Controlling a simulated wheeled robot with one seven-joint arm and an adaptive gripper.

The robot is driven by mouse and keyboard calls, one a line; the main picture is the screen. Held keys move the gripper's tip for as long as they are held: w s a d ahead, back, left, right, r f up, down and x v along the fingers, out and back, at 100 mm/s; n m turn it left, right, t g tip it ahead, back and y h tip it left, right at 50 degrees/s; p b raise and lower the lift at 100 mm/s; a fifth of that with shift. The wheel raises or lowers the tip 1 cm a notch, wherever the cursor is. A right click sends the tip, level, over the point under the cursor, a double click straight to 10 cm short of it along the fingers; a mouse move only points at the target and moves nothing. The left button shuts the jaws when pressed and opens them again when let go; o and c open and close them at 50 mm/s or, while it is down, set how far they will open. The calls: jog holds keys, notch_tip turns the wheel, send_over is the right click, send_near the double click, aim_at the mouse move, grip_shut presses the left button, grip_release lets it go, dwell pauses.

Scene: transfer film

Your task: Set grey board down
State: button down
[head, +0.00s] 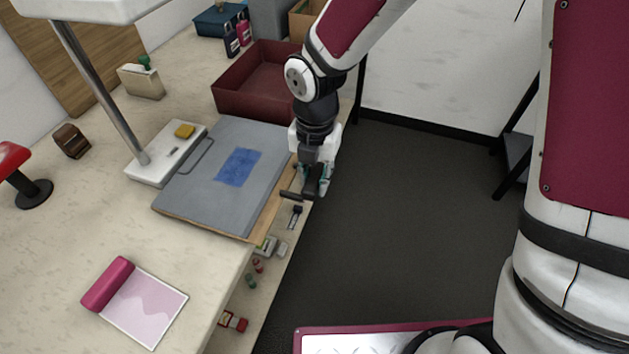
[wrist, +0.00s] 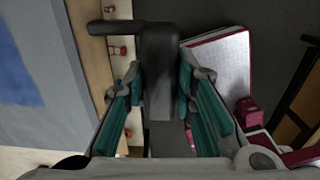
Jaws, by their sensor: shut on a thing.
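The grey board (head: 205,192) with a blue rectangle on it lies flat on a light wooden board (head: 270,212) at the table's right edge. Its edge also shows at the left of the wrist view (wrist: 50,40). My gripper (head: 318,188) is just right of the board, beyond the table edge. Its teal fingers (wrist: 163,95) are shut on a dark grey L-shaped handle (wrist: 158,70). The handle's short arm points left towards the board. I cannot tell whether the handle is joined to the board. The gripper's grip hides part of the handle.
A lamp stand (head: 165,155) stands left of the board. A dark red tray (head: 245,100) stands behind it. A pink roll with a sheet (head: 145,308) lies in front. Several small items lie on a lower ledge (head: 250,285).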

jog(key=shift+f, duration=0.95)
jog(key=c, duration=1.3)
grip_release()
